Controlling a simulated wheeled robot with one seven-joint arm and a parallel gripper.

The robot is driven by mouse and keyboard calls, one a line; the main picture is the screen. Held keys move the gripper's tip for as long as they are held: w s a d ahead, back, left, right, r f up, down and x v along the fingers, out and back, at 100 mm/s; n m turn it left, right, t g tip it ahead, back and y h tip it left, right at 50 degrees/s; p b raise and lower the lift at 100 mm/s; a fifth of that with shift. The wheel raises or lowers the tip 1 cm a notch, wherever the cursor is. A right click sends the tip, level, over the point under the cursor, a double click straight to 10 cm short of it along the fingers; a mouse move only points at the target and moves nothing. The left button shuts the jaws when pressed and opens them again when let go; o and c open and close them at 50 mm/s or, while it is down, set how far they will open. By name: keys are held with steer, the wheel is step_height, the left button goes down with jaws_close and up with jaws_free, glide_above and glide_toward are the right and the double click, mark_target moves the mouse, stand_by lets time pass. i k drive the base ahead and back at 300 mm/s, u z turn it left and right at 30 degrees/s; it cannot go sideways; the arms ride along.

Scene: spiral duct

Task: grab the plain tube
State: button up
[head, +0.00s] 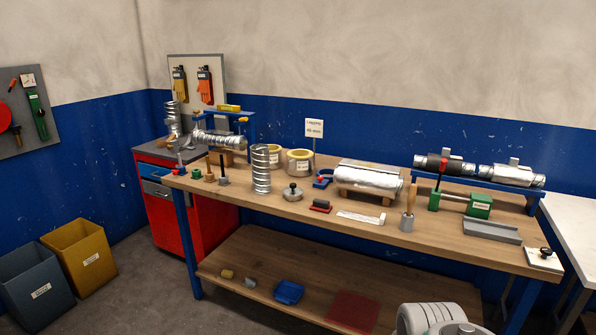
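Several silver tubes are in view, and I cannot tell for certain which is the plain one. A bare ribbed tube (261,170) stands upright on the left half of the workbench (340,232). A smooth, shiny silver tube (368,180) lies in a wooden cradle at the bench's middle. Another ribbed tube (218,139) lies on its side at a blue stand on the left. Two silver tubes with collars, one with a dark band (444,164) and one fully silver (510,174), lie on the blue rack at the back right. My gripper is not in view.
Cream-coloured rolls (300,162), a lidded pot (292,192), a red-handled block (320,206) and an upright wooden-handled tool (409,207) crowd the bench. A green clamp (478,205) and grey tray (491,231) are right. The lower shelf (235,262) holds small items.

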mark_target(260, 154)
steer(key=i, duration=0.95)
steer(key=u, duration=2.25)
steer(key=i, duration=2.15)
steer(key=z, duration=1.9)
steer(key=i, duration=0.55)
steer(key=u, duration=0.05)
